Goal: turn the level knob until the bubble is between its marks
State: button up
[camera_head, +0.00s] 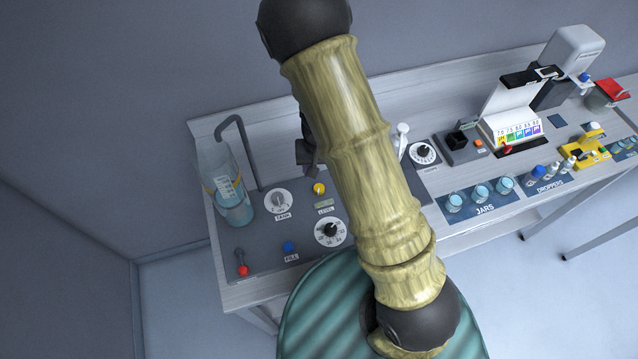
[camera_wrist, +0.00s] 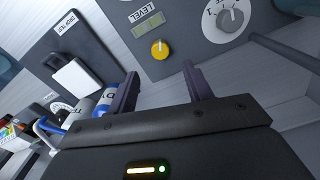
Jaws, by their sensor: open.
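The level knob is a small yellow knob (camera_head: 319,188) on the grey panel, above the LEVEL label. In the wrist view the yellow knob (camera_wrist: 159,49) lies ahead of my fingertips, roughly centred between them. Beside it is the greenish level window (camera_head: 323,204); it also shows in the wrist view (camera_wrist: 148,27). The bubble and its marks are too small to make out. My gripper (camera_wrist: 160,78) is open and empty, with the knob beyond its fingers and not touched. In the head view my gripper (camera_head: 305,155) is mostly hidden behind my arm.
The tank dial (camera_head: 278,201) is left of the level knob, and another dial (camera_head: 330,231) is below. A clear bottle (camera_head: 228,190) with a bent pipe stands at left. A blue button (camera_head: 289,247) and a red-tipped lever (camera_head: 242,268) are near the front. Jars (camera_head: 480,192) are to the right.

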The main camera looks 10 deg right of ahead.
aim_at(319, 187)
notch_tip(319, 187, down, 8)
jog(key=shift+f, duration=0.15)
dwell(0.3)
jog(key=c, duration=1)
jog(key=shift+o, duration=0.2)
jog(key=shift+m, duration=1.3)
jog(key=o, duration=1)
jog(key=shift+c, duration=0.2)
